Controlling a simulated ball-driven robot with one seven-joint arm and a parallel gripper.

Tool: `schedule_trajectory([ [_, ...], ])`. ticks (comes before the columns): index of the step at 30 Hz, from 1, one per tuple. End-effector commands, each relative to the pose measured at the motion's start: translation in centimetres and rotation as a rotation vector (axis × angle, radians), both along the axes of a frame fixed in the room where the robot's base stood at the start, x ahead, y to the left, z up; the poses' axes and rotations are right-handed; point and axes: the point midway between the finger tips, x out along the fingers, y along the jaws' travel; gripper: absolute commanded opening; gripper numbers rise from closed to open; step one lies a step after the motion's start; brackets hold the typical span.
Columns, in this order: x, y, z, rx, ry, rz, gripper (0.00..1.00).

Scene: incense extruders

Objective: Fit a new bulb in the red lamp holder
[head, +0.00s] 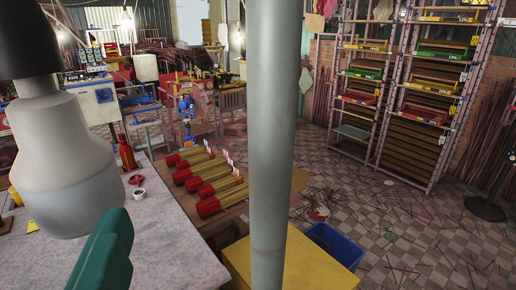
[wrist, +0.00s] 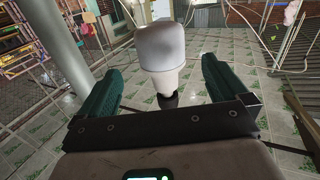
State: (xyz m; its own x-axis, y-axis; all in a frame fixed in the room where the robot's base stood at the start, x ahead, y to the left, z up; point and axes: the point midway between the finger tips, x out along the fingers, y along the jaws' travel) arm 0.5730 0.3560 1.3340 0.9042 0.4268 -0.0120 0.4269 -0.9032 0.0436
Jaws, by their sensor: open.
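A large white bulb (head: 62,160) hangs with its wide end down from a black holder (head: 27,45) at the left of the head view. In the wrist view the bulb (wrist: 163,50) shows between the two green fingers of my gripper (wrist: 168,75), with a gap on each side. Its narrow end points toward the dark holder (wrist: 168,101) there. My gripper is open, and no finger visibly touches the bulb. In the head view only a green finger (head: 103,250) shows, just below the bulb. I see no red colour on this holder.
A grey table (head: 165,245) lies below the bulb, with a red bottle (head: 126,155) and a small white cup (head: 139,194). Red-ended incense bundles (head: 210,206) lie beyond it. A blue crate (head: 333,246) stands on the floor, and tall racks (head: 390,110) at the back right.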

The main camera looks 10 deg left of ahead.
Motion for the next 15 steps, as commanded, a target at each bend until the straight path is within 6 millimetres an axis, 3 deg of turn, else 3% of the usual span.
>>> schedule_trajectory([
  [7,-1.1,0.1,1.0,0.044,0.008,0.009,1.0],
  [15,1.4,1.2,1.1,0.041,0.007,0.006,1.0],
])
